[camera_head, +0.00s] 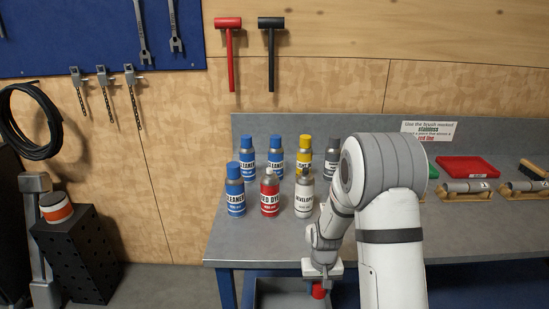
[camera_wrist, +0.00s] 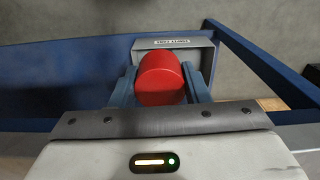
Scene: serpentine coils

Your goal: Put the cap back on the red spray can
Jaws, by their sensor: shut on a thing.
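The red spray can (camera_head: 270,197) stands upright on the grey workbench, in the front row between a blue can and a white-grey can. Its top is bare, with a small pale nozzle showing. My gripper (camera_head: 320,281) is in front of the bench's front edge, below the level of the top, right of and nearer than the red can. It is shut on the red cap (camera_head: 319,291). In the wrist view the cap (camera_wrist: 160,78) sits between the two blue-grey fingers of my gripper (camera_wrist: 160,88). Its far underside is hidden.
Blue cans (camera_head: 235,190), a yellow-capped can (camera_head: 304,155) and a white-grey can (camera_head: 305,195) crowd around the red can. A red tray (camera_head: 468,168) lies at right. The bench's front left is clear.

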